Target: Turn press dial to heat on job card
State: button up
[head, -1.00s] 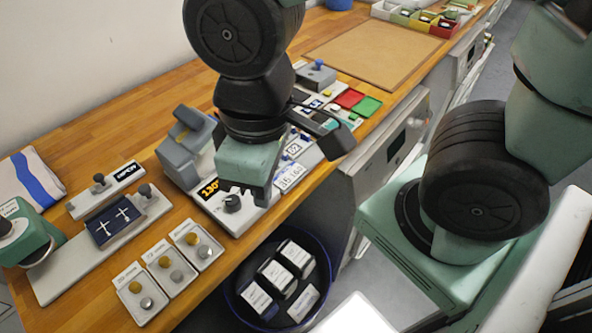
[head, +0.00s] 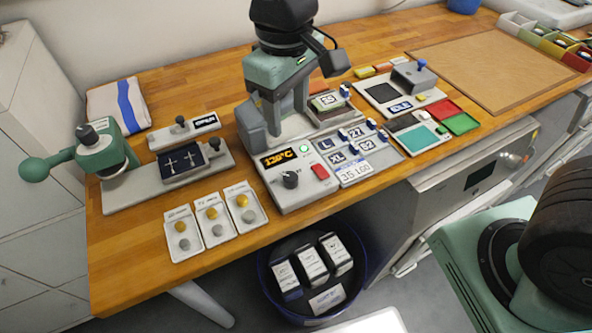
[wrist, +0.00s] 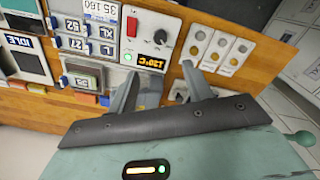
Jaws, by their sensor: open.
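The press (head: 305,196) is a pale box at the bench front with a dark dial (head: 290,180), a red button (head: 320,171), a lit green lamp (head: 304,149) and an orange display (head: 278,157) that seems to read 130°C. The dial also shows in the wrist view (wrist: 160,37), apart from my fingers. A white card (head: 355,173) with printed digits, apparently 35 160, lies right of the press controls. My gripper (head: 285,112) is open and empty, raised behind the dial over the rear of the press; its fingers show in the wrist view (wrist: 160,78).
Label blocks (head: 342,147) sit right of the press. Three small trays with round buttons (head: 213,216) lie to its left. A dark bin (head: 312,275) stands below the bench edge. A brown mat (head: 490,60) leaves clear room at the back right.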

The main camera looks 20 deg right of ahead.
aim_at(290, 176)
notch_tip(290, 176, down, 16)
jog(key=shift+d+f+p, duration=0.1)
jog(key=shift+f+p, duration=0.05)
jog(key=shift+p, duration=0.6)
jog(key=c, duration=1)
